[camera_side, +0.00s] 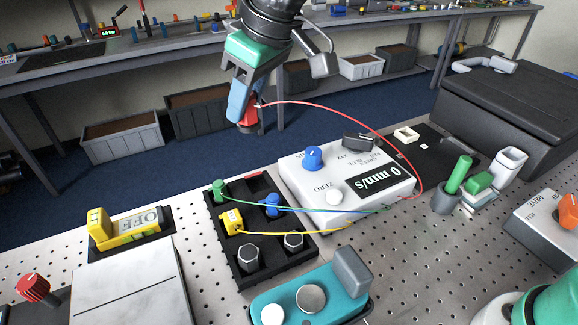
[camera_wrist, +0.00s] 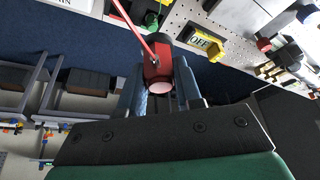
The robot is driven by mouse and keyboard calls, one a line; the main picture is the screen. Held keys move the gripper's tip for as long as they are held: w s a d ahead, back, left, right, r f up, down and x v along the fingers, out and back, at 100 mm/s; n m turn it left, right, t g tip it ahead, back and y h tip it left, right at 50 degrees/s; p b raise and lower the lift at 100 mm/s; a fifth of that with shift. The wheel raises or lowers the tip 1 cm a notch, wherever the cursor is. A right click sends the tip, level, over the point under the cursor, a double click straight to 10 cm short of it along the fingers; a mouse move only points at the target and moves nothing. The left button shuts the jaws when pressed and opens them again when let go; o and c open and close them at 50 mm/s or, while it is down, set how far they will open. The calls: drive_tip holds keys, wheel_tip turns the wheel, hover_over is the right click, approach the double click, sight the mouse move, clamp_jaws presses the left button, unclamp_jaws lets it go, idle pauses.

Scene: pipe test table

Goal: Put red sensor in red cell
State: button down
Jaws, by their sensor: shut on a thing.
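My gripper (camera_side: 246,112) is shut on the red sensor (camera_side: 250,120) and holds it high in the air, behind and above the black rack (camera_side: 232,262). A red cable runs from the sensor to the white speed meter. In the wrist view the red sensor (camera_wrist: 157,58) sits between the blue fingers of my gripper (camera_wrist: 160,82), its round pale end facing the camera. A red patch (camera_side: 252,175) shows at the rack's back edge, apparently the red cell. The rack also holds a green sensor (camera_side: 219,190), a blue sensor (camera_side: 270,204) and a yellow sensor (camera_side: 231,221).
The white meter (camera_side: 327,180) reads 0 mm/s, right of the rack. Two silver hex pieces (camera_side: 249,257) stand in the rack's front. A yellow OFF switch (camera_side: 130,230) is left, a teal device (camera_side: 312,295) in front. Cables cross between rack and meter.

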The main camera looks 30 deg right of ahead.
drive_tip(key=w+d+m+h, duration=0.1)
drive_tip(key=w+d+m, duration=0.2)
drive_tip(key=w, duration=0.6)
wheel_tip(320, 180, down, 20)
drive_tip(key=shift+d, duration=0.15)
drive_tip(key=shift+f, duration=0.1)
drive_tip(key=c, duration=0.6)
unclamp_jaws()
